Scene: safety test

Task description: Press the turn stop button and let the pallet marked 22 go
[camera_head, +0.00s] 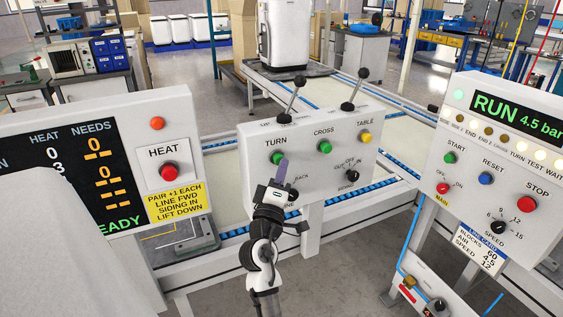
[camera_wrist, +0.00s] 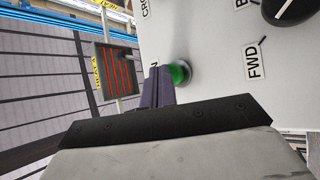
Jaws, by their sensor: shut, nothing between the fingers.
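The control box (camera_head: 311,160) stands in the middle of the head view, with labels TURN, CROSS and TABLE. Under TURN is a green button (camera_head: 277,158); it also shows in the wrist view (camera_wrist: 181,73). Under CROSS is another green button (camera_head: 325,147), and under TABLE a yellow one (camera_head: 365,138). My gripper (camera_head: 282,164) is shut and empty, its fingertips right at the TURN button. In the wrist view the fingers (camera_wrist: 159,84) overlap the button's edge; I cannot tell whether they touch it. No pallet marking 22 is readable.
Two black-knobbed levers (camera_head: 292,95) (camera_head: 354,89) rise from the box top. A black selector (camera_head: 352,175) sits low on its front. The RUN panel (camera_head: 508,160) with a red STOP button (camera_head: 527,203) stands right; the HEAT panel (camera_head: 165,165) stands left. Conveyor lanes run behind.

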